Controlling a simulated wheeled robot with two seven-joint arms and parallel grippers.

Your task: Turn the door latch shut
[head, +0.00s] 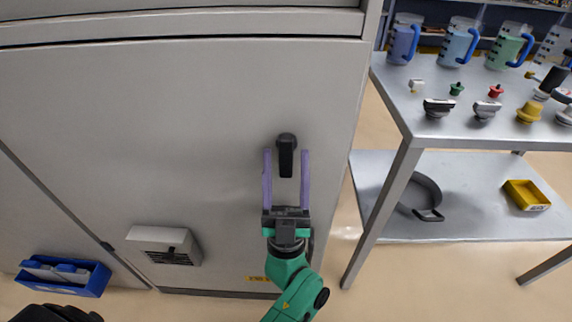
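The door latch (286,158) is a black handle on a large light grey cabinet door (150,110). Its grip hangs straight down from a round pivot. The door looks flush with its frame. How far the fingertips are from the door in depth I cannot tell.
A grey table (440,90) at the right holds jugs, caps and plugs. Its lower shelf (460,200) carries a dark pan (422,192) and a yellow tray (526,195). A vented box (165,245) sticks out low on the cabinet. A blue bin (62,275) is at lower left.

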